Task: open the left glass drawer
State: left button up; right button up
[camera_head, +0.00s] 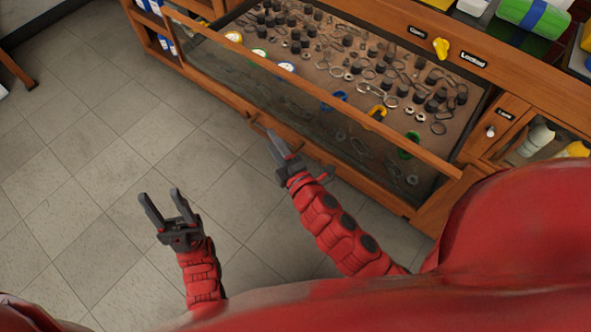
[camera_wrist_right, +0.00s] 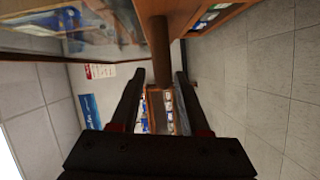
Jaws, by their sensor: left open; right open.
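The wide glass-fronted drawer (camera_head: 400,143) is in the head view, full of black weights, rings and hooks. Its wooden front rail stands out from the cabinet's upper band, and the contents show between them. Part of the front is behind my right arm. My right gripper (camera_head: 298,150) is open at the lower front of the drawer. In the right wrist view, a round brown handle bar (camera_wrist_right: 160,45) reaches down between the open fingers (camera_wrist_right: 157,78); I cannot tell whether they touch it. My left gripper (camera_head: 160,195) is open and empty over the floor.
A yellow knob (camera_head: 441,47) sits beside a "Locked" label on the cabinet band. A smaller compartment with bottles (camera_head: 537,140) is at the right. Green and other containers stand on top. The tiled floor (camera_head: 80,170) at the left is clear.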

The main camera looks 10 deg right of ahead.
jog(key=p+v, duration=0.2)
jog(key=v, duration=1.3)
jog(key=shift+p, duration=0.35)
jog(key=shift+a+r, duration=0.1)
